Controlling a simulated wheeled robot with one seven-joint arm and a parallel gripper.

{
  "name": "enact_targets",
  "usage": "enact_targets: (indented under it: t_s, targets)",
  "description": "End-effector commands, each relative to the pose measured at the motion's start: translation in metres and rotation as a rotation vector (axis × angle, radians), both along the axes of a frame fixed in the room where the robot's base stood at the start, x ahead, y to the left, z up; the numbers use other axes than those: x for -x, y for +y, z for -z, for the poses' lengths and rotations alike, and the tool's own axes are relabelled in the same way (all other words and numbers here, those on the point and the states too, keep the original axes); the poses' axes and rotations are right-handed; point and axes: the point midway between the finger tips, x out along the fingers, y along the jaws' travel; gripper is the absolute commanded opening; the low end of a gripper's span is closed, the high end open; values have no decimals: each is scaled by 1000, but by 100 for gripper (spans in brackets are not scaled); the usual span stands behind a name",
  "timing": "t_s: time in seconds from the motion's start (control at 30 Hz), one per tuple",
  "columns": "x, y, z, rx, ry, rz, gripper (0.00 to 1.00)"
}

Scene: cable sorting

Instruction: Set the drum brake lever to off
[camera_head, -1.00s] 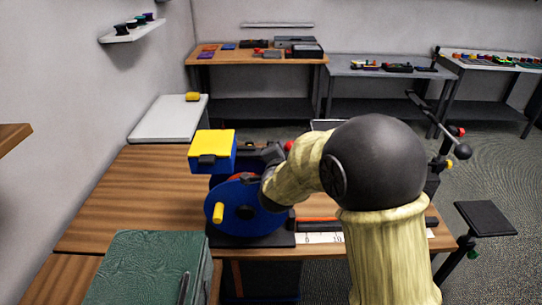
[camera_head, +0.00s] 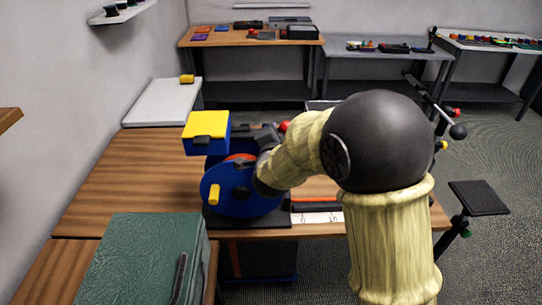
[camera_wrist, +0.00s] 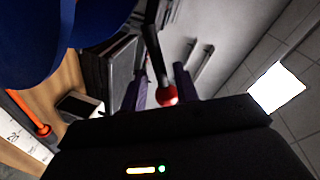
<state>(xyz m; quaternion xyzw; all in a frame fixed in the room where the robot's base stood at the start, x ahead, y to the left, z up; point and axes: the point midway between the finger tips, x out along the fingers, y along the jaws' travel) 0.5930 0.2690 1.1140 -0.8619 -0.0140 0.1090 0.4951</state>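The brake lever shows in the wrist view as a dark rod (camera_wrist: 153,45) ending in a red ball knob (camera_wrist: 167,96). The knob also shows in the head view (camera_head: 283,126), just behind my wrist. My gripper (camera_wrist: 160,84) has its two dark fingers apart, one on each side of the knob, with gaps visible; I cannot tell whether either finger touches it. The blue drum (camera_head: 240,192) with a yellow crank handle (camera_head: 214,195) stands on the wooden bench. My forearm hides its right side and the lever's lower part.
A blue and yellow box (camera_head: 207,130) sits above the drum's left. A green case (camera_head: 140,255) is at the front left. A red-orange and black bar (camera_head: 318,204) and a white marked strip (camera_head: 318,218) lie right of the drum. The bench's left part is clear.

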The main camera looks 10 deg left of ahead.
Motion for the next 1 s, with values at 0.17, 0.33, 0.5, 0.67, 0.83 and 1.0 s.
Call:
enact_targets:
  t_s: [0.17,0.33,0.5,0.67,0.83,1.0]
  targets:
    - [32,-4,-5,0,-2,-1,30]
    - [65,-8,-10,0,-1,-2,30]
    - [98,-13,-16,0,1,-2,30]
    - [129,-17,-21,0,2,-3,30]
    - [153,-20,-25,1,2,-2,30]
    - [160,-21,-26,2,4,0,30]
